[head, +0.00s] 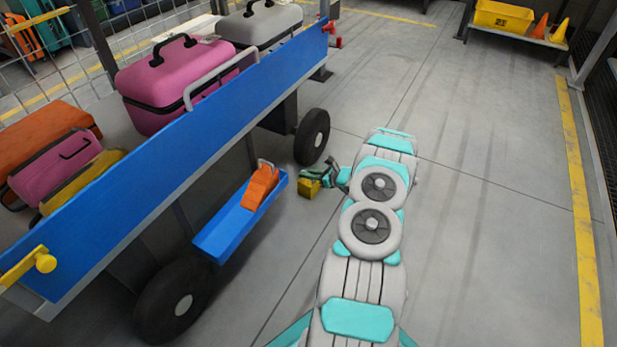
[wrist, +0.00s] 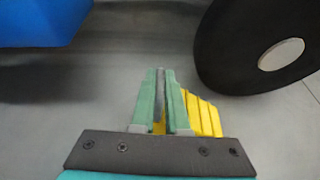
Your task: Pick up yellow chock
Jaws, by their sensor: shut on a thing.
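The yellow chock (head: 309,188) is low beside the cart, near its far wheel, at the end of my arm. In the wrist view the ridged yellow chock (wrist: 204,115) shows to the right of the fingers, with a little yellow low between them. My gripper (wrist: 161,75) has its green fingers close together, shut on a narrow grey part, seemingly the chock's handle. In the head view my gripper (head: 323,180) is partly blocked by my own wrist. I cannot tell whether the chock touches the floor.
A blue-sided cart (head: 180,155) carries several suitcases. Its black wheel (head: 312,137) is close to my gripper. An orange chock (head: 261,187) sits on a low blue tray (head: 225,232) at the cart's side. The floor to the right is clear up to a yellow line.

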